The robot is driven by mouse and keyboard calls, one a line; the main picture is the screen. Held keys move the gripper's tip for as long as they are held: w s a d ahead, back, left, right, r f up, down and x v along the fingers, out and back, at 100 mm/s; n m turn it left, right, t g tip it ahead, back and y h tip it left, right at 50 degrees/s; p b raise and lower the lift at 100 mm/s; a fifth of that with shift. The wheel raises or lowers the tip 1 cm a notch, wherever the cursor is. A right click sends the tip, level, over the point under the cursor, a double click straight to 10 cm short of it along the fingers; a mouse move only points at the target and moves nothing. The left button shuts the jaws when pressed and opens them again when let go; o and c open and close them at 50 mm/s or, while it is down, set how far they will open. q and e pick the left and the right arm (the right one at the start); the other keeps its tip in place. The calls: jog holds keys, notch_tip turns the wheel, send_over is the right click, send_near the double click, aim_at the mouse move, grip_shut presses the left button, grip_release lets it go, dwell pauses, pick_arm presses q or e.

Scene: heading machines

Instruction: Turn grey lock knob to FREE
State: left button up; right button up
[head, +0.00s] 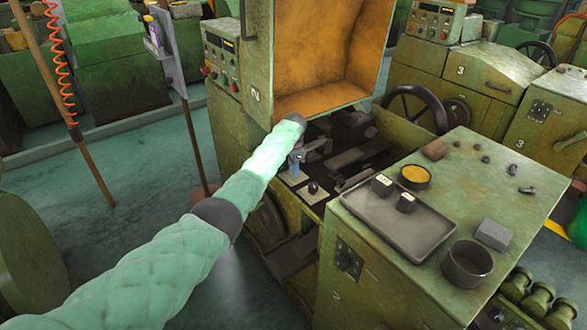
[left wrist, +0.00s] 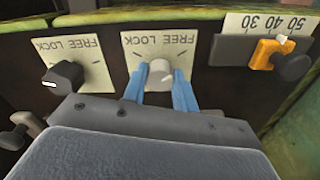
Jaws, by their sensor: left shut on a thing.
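The grey lock knob (left wrist: 161,70) sits on a pale FREE/LOCK plate (left wrist: 142,45) in the left wrist view, where the lettering appears upside down. My left gripper (left wrist: 160,88) has its blue fingers on either side of this knob, shut on it. I cannot clearly tell which word the knob points to. In the head view my left gripper (head: 294,170) reaches down to the machine's panel and hides the grey knob. A black knob (left wrist: 66,77) sits on a similar plate to the left. It also shows in the head view (head: 313,188). My right gripper is out of view.
An orange slider (left wrist: 272,52) on a numbered scale is right of the grey knob. In the head view, an open orange-lined guard (head: 325,55) stands above the panel. A tray (head: 415,232) and a dark cup (head: 468,263) rest on the cabinet at right.

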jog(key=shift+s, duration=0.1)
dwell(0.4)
pick_arm(q)
jog(key=o, duration=1)
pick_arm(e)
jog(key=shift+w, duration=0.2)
pick_arm(q)
jog(key=shift+r, duration=0.65)
notch_tip(320, 180, up, 7)
jog(key=shift+f+b, duration=0.2)
jog(key=shift+b, duration=0.7)
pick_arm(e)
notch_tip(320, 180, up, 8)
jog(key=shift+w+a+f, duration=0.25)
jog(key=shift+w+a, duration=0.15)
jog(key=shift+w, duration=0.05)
